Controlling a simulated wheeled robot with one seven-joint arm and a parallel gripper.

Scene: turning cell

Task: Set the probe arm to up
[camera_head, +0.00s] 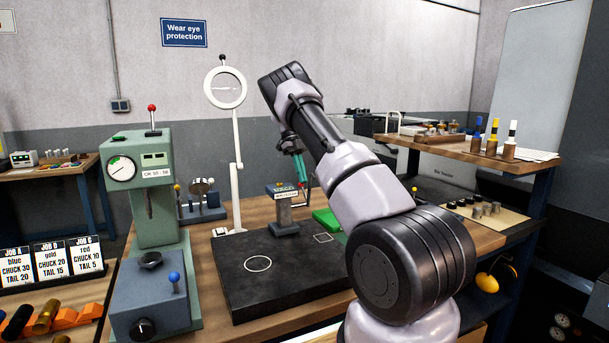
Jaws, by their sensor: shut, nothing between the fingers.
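A small grey stand with a blue head and white label (284,206) stands at the back of the black plate. A thin dark rod shows at its right side, close below my gripper; it may be the probe arm, but it is too small to tell its position. My gripper (301,172), with teal fingers, points down just above and right of the stand's head. Its fingers look shut and empty. I cannot tell whether they touch the rod. My arm hides part of the area to the right.
The black plate (262,290) has white outlines and is otherwise mostly bare. A green press (150,190) with a red-knobbed lever stands left. A white ring magnifier (236,150) rises behind the plate. A green block (326,217) lies right of the stand. A side bench (450,147) holds tools.

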